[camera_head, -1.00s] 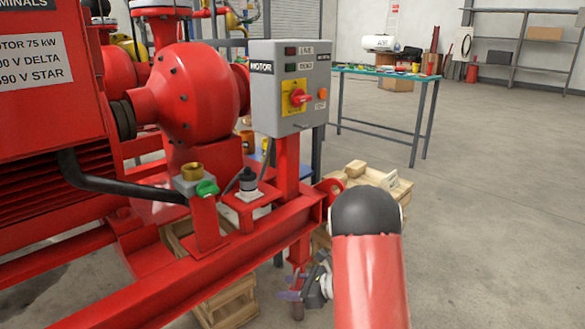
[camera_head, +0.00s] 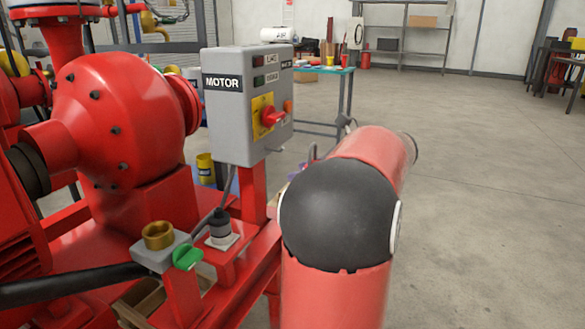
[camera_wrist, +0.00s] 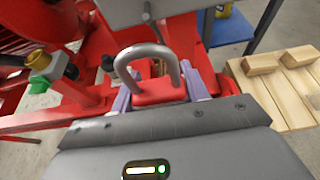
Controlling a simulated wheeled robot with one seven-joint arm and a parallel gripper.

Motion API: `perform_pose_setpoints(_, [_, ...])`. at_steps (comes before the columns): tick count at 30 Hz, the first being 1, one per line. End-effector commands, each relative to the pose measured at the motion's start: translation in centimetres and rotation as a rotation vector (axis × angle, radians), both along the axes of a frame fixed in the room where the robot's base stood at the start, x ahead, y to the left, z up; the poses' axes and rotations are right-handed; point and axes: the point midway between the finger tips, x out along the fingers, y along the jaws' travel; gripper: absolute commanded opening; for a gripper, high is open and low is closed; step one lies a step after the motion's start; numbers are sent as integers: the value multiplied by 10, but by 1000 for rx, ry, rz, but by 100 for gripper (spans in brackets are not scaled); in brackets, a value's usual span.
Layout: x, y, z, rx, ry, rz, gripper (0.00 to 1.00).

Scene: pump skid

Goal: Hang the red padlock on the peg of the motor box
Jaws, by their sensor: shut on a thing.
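The grey motor box (camera_head: 228,112), labelled MOTOR and with a red switch knob on a yellow plate, stands on a red post in the head view. Its lower grey part (camera_wrist: 130,10) crosses the top of the wrist view. A small metal piece (camera_wrist: 147,13) shows at its underside there; I cannot tell if it is the peg. My gripper (camera_wrist: 159,93) has purple fingers shut on the red padlock (camera_wrist: 158,92). The padlock's grey shackle (camera_wrist: 148,54) points up toward the box, apparently apart from it. My arm hides the gripper in the head view.
A green-handled valve (camera_head: 187,258) with a brass fitting (camera_head: 158,235) and a black cable gland (camera_head: 220,224) sit below the box. The red pump casing (camera_head: 120,120) is at left. A wooden pallet (camera_wrist: 285,90) lies at right in the wrist view. Floor at right is clear.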

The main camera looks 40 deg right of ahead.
Motion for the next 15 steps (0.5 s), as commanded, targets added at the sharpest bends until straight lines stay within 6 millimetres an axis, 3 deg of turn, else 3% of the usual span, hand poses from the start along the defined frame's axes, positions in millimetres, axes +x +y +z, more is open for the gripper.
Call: perform_pose_setpoints(15, [29,12,-5,-1,-1,5,19])
